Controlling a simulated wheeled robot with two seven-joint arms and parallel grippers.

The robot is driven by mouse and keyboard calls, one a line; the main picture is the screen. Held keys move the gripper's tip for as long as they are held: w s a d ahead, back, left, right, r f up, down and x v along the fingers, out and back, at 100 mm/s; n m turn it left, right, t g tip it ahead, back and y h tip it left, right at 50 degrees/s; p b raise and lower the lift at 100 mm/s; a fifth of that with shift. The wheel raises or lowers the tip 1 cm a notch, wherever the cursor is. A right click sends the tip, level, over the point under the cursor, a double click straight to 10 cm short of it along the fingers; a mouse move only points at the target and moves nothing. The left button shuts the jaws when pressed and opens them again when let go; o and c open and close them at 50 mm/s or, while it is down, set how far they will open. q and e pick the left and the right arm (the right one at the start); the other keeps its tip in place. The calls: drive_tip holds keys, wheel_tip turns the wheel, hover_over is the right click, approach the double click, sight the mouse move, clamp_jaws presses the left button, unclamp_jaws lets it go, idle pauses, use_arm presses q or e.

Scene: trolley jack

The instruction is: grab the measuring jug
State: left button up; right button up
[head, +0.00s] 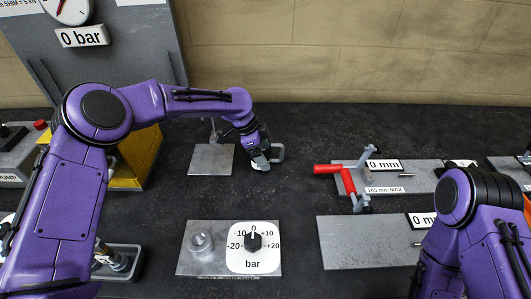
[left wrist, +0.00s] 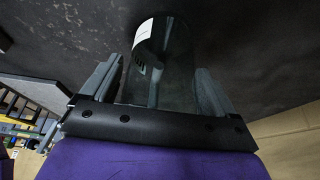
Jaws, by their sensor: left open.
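The measuring jug (left wrist: 172,72) shows in the left wrist view as a clear, dark-looking cylinder with a white label near its top left. My left gripper (head: 259,156) is open, with one finger on each side of the jug in the left wrist view (left wrist: 159,66). I cannot tell whether either finger touches it. In the head view the gripper hides most of the jug; a small grey loop (head: 279,152) beside the fingertips may be its handle. My right arm shows at the lower right, but its gripper is out of view.
A metal plate (head: 209,161) with a thin stand lies left of my left gripper. A dial plate (head: 208,243) lies in front. A plate with red handles (head: 347,181) stands to the right. Dark bench top is clear behind the gripper.

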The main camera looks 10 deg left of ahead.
use_arm(q)
drive_tip(key=c, duration=1.1)
drive_tip(key=shift+r, duration=0.15)
